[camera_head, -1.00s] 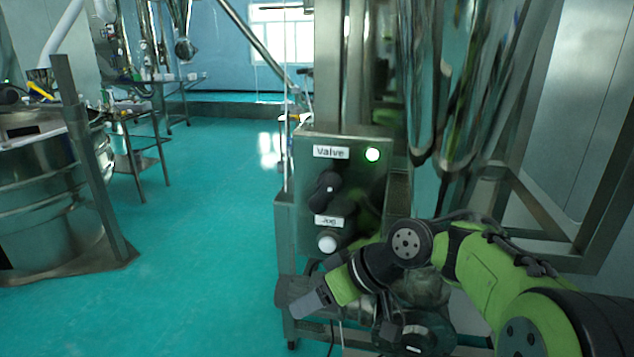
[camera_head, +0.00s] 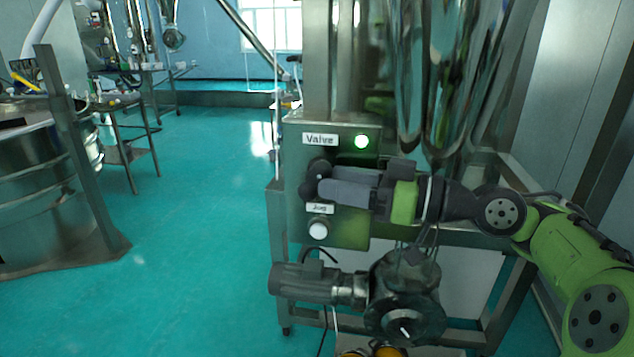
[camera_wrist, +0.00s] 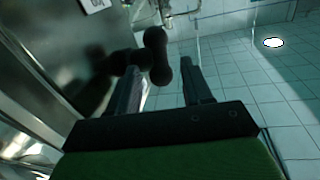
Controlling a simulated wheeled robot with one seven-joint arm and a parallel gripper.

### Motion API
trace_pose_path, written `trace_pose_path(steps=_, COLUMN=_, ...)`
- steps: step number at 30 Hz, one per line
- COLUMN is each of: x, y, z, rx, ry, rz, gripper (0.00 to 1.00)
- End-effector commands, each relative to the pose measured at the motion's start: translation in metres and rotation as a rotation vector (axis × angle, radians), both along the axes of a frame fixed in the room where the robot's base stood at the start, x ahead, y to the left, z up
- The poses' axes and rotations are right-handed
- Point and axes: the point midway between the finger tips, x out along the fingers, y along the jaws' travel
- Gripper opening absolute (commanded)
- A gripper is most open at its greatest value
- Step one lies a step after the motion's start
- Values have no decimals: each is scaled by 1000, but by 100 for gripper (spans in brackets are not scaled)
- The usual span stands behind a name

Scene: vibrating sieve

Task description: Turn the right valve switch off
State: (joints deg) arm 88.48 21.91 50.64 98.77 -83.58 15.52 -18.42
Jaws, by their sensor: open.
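The valve switch (camera_head: 314,172) is a black knob on the front of a metal control box (camera_head: 345,230), under the "Valve" label (camera_head: 320,140). In the head view my gripper (camera_head: 322,190) reaches in from the right, and its fingers partly cover the knob. In the wrist view the black knob (camera_wrist: 157,55) shows side-on, sticking out from the panel. My open gripper also shows there (camera_wrist: 163,75), with its fingers apart and the knob at the gap between their tips, nearer the left finger. Whether a finger touches it I cannot tell.
A white Jog button (camera_head: 318,230) sits below the knob. A motor and valve body (camera_head: 405,300) stand under the box. The teal floor (camera_head: 190,260) to the left is clear.

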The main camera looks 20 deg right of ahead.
Motion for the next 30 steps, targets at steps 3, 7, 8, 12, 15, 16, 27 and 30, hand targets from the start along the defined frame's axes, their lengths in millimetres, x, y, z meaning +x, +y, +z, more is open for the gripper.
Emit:
trace_pose_path(steps=3, x=12, y=16, z=-1, rx=-3, ry=1, rz=3, gripper=50)
trace_pose_path(steps=7, x=24, y=29, z=0, rx=1, ry=1, rz=2, gripper=50)
trace_pose_path(steps=8, x=25, y=31, z=0, rx=1, ry=1, rz=0, gripper=50)
trace_pose_path(steps=12, x=28, y=33, z=0, rx=1, ry=0, rz=-2, gripper=50)
trace_pose_path(steps=15, x=28, y=33, z=0, rx=1, ry=0, rz=-2, gripper=50)
trace_pose_path(steps=16, x=28, y=33, z=0, rx=0, ry=1, rz=-2, gripper=50)
trace_pose_path(steps=27, x=28, y=33, z=0, rx=0, ry=1, rz=-2, gripper=0)
trace_pose_path(steps=30, x=28, y=33, z=0, rx=-2, ry=3, rz=-2, gripper=0)
